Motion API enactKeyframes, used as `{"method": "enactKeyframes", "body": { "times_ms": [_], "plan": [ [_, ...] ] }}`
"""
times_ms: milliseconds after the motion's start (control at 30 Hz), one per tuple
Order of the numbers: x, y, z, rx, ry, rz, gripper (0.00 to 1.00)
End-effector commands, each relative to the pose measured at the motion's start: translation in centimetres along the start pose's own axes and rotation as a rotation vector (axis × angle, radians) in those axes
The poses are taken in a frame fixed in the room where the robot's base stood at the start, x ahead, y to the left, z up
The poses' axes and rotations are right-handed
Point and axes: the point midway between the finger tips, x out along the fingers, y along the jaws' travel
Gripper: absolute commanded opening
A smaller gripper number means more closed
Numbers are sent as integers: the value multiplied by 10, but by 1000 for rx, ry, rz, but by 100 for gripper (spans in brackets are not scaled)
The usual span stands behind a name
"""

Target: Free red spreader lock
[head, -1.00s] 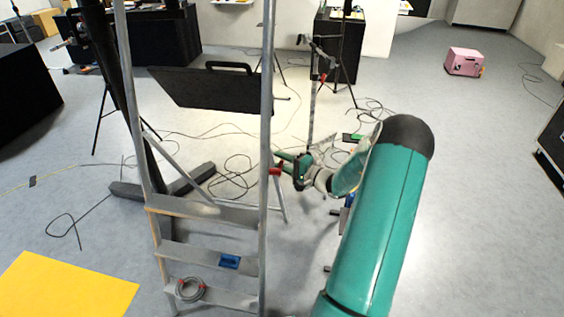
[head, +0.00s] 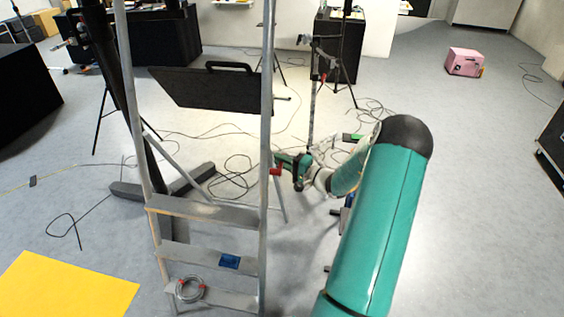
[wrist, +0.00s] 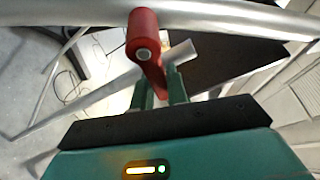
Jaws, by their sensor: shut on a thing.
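The red spreader lock (wrist: 143,45) is a red lever with a round hub on the ladder's metal rail, large in the wrist view. In the head view it shows as a small red piece (head: 276,170) beside the ladder's right upright. My gripper (wrist: 160,88) is shut on the lock's lower lever, one finger on each side. In the head view my gripper (head: 282,163) is at the right upright. The aluminium stepladder (head: 205,212) stands upright, with a thin spreader bar (wrist: 85,104) running from near the lock to lower left in the wrist view.
A blue object (head: 229,261) and a grey cable coil (head: 190,289) sit on the lower steps. A dark panel (head: 217,90) shows behind the ladder. Loose cables (head: 235,180) lie on the floor. A pink box (head: 464,62) stands far right, with open floor before it.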

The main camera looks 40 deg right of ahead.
Motion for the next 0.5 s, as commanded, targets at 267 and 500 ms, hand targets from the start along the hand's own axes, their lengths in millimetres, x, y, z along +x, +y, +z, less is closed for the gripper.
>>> {"method": "enactKeyframes", "body": {
  "times_ms": [267, 500],
  "plan": [
    [0, -10, 0, -164, 1, -68, 0],
    [-2, -20, 3, -355, 1, -147, 0]
  ]
}}
